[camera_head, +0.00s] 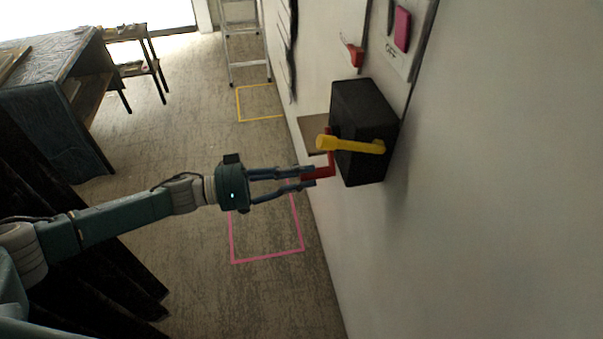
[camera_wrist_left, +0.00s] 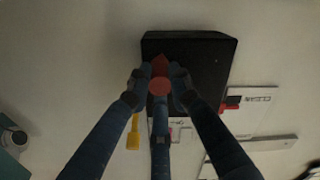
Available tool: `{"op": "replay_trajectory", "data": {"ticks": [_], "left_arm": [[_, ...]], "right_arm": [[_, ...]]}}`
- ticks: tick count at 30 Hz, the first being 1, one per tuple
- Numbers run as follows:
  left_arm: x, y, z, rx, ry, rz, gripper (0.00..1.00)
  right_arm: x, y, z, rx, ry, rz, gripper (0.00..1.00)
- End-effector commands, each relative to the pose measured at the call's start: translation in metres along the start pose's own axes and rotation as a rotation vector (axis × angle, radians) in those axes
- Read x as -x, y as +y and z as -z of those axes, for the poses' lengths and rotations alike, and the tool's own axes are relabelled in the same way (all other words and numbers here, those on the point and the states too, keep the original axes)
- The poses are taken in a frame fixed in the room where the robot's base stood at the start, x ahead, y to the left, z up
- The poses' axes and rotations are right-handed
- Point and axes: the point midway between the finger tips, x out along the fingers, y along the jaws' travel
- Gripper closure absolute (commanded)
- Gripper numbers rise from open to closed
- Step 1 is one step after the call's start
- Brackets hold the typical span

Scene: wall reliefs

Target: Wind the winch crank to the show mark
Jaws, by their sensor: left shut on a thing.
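A black winch box (camera_head: 362,125) is fixed to the white wall, and it also fills the upper middle of the left wrist view (camera_wrist_left: 205,60). A red crank (camera_head: 330,162) comes off its side and bends out into a handle. My left gripper (camera_head: 309,177) is shut on the red crank's handle. In the left wrist view the round red handle end (camera_wrist_left: 159,86) sits between the fingers. A yellow lever (camera_head: 350,145) sticks out from the box just above the crank, and it also shows in the left wrist view (camera_wrist_left: 133,135). I cannot make out a show mark.
Above the box on the wall are a small red piece (camera_head: 354,56) and a board with a pink block (camera_head: 402,29). A stepladder (camera_head: 243,45), a workbench (camera_head: 52,95) and a small table (camera_head: 137,62) stand farther back. Floor tape outlines a pink area (camera_head: 268,258).

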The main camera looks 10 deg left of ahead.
Motion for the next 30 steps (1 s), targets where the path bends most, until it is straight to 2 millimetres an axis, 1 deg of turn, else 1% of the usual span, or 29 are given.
{"op": "replay_trajectory", "data": {"ticks": [1,2,3,4,5,13,17,20,24,30], "left_arm": [[-0.002,0.004,0.004,-0.003,0.007,-0.011,1.0],[-0.002,0.004,0.005,-0.003,0.007,-0.011,0.77],[-0.002,0.004,0.005,-0.003,0.007,-0.011,0.69],[-0.002,0.004,0.004,-0.003,0.007,-0.01,0.63],[-0.002,0.003,0.004,-0.003,0.006,-0.01,0.61],[0.0,0.001,0.002,-0.003,0.003,-0.004,0.61],[0.009,0.001,0.002,-0.002,0.002,-0.001,0.61],[0.026,0.0,0.001,-0.002,0.002,0.001,0.61],[0.057,0.0,0.001,-0.002,0.002,0.001,0.61],[0.095,0.002,0.001,-0.003,0.003,-0.002,0.61]], "right_arm": [[0.0,0.0,0.0,0.0,0.0,0.0,0.6],[0.0,0.0,0.0,0.0,0.0,0.0,0.6],[0.0,0.0,0.0,0.0,0.0,0.0,0.6],[0.0,0.0,0.0,0.0,0.0,0.0,0.6],[0.0,0.0,0.0,0.0,0.0,0.0,0.6],[0.0,0.0,0.001,0.001,0.001,0.0,0.6],[0.0,-0.001,0.001,0.001,0.001,0.001,0.6],[0.0,-0.001,0.001,0.0,0.001,0.001,0.6],[0.0,-0.001,0.001,0.0,0.001,0.001,0.6],[0.0,-0.001,0.001,0.0,0.0,0.001,0.6]]}}
